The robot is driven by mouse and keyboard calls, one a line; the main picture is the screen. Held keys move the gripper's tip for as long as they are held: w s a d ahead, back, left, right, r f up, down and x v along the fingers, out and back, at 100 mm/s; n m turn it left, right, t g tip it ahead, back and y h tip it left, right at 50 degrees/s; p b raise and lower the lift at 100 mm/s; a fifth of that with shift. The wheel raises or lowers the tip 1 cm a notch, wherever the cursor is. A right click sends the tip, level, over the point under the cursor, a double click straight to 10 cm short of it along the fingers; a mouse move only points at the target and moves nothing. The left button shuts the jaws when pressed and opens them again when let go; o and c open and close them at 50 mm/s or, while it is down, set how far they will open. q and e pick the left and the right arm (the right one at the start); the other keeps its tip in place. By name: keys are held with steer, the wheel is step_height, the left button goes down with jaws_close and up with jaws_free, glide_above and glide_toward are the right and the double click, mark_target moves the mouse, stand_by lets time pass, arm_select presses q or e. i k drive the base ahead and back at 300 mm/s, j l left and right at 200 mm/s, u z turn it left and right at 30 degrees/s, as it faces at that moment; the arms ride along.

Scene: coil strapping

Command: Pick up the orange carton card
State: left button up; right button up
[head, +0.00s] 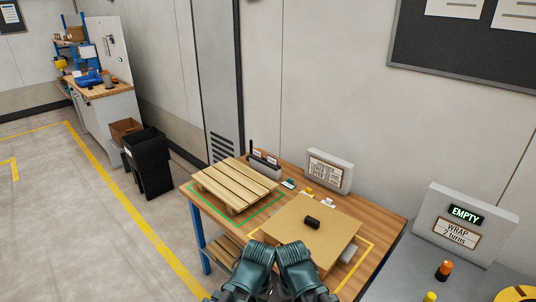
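I cannot make out an orange carton card for certain in the head view. A grey holder (263,164) at the back of the wooden table carries small pale labels or cards, too small to read. A tan board (290,229) lies on the table with a small black object (312,222) on it. My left gripper (262,246) and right gripper (290,246) are side by side at the bottom centre, over the near edge of the tan board. Their fingers do not show clearly, so their opening and what they hold are hidden.
A slatted wooden pallet (235,183) sits in a green outline on the table (378,222). A text sign (328,171) stands behind the board, with small yellow and white pieces before it. A grey bench with an "EMPTY" sign (464,226) is at right. Black bins (148,162) stand left.

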mark_target(257, 152)
steer(key=j+z, duration=0.1)
steer(key=z, duration=0.25)
steer(key=i+j+z, duration=0.15)
steer(key=z, duration=0.2)
steer(key=j+z, duration=0.15)
steer(key=z, duration=0.2)
steer(key=j+z, duration=0.4)
steer(key=j, duration=0.65)
steer(key=j+z, duration=0.4)
steer(key=j, duration=0.6)
steer(key=k+j, duration=0.1)
steer(key=j, duration=1.1)
steer(key=k+j, duration=0.15)
steer(key=j, duration=0.45)
